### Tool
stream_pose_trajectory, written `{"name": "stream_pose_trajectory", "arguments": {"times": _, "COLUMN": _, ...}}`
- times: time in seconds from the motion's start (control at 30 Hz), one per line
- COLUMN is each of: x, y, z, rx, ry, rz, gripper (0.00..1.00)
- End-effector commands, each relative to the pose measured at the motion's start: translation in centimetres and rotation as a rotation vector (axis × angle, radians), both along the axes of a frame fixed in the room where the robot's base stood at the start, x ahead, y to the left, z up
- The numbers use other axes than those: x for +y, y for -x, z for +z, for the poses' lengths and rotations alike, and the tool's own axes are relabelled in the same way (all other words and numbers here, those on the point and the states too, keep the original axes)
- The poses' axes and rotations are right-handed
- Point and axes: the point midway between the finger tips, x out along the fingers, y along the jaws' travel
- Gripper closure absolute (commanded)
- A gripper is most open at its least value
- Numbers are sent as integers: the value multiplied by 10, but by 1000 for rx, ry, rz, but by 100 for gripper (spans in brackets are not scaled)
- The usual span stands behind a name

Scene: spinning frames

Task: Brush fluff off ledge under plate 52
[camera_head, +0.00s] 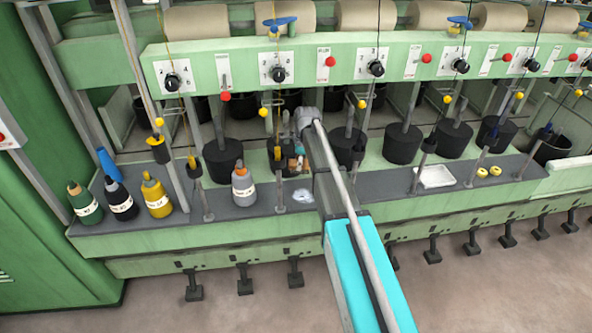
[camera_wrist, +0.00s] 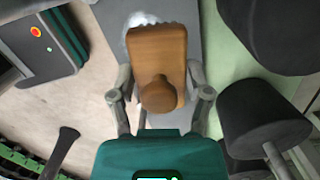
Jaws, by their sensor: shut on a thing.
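My gripper (camera_wrist: 161,95) is shut on a wooden brush (camera_wrist: 158,48), one finger on each side of its round knob. In the head view my gripper (camera_head: 294,160) is low over the back of the grey ledge (camera_head: 240,208), largely hidden by my arm. A white fluff patch (camera_head: 303,196) lies on the ledge, just left of my arm and nearer the front edge than my gripper. In the wrist view white material (camera_wrist: 140,19) shows at the brush's far edge; I cannot tell whether it is fluff or bristles. The plate numbers are too small to read.
Several bottles, including a grey one (camera_head: 244,186) and a yellow one (camera_head: 156,196), stand on the ledge to the left. Black cylinders (camera_head: 402,144) line the back. A white tray (camera_head: 434,177) and yellow rings (camera_head: 488,171) lie to the right. Thin posts rise along the ledge.

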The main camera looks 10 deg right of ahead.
Motion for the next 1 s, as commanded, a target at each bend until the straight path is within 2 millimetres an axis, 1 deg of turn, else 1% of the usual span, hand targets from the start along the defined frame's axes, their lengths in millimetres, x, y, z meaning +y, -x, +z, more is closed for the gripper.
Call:
{"name": "stream_pose_trajectory", "arguments": {"times": 0.03, "x": 1, "y": 0, "z": -11, "rx": 0, "ry": 0, "rz": 1, "gripper": 74}}
{"name": "stream_pose_trajectory", "arguments": {"times": 0.17, "x": 2, "y": 0, "z": -20, "rx": 0, "ry": 0, "rz": 2, "gripper": 74}}
{"name": "stream_pose_trajectory", "arguments": {"times": 0.3, "x": 3, "y": 0, "z": -24, "rx": 0, "ry": 0, "rz": 4, "gripper": 74}}
{"name": "stream_pose_trajectory", "arguments": {"times": 0.73, "x": 4, "y": 0, "z": -25, "rx": 0, "ry": 0, "rz": 5, "gripper": 74}}
{"name": "stream_pose_trajectory", "arguments": {"times": 0.87, "x": 4, "y": 0, "z": -32, "rx": 0, "ry": 0, "rz": 5, "gripper": 74}}
{"name": "stream_pose_trajectory", "arguments": {"times": 1.0, "x": 5, "y": 0, "z": -45, "rx": 0, "ry": 0, "rz": 6, "gripper": 74}}
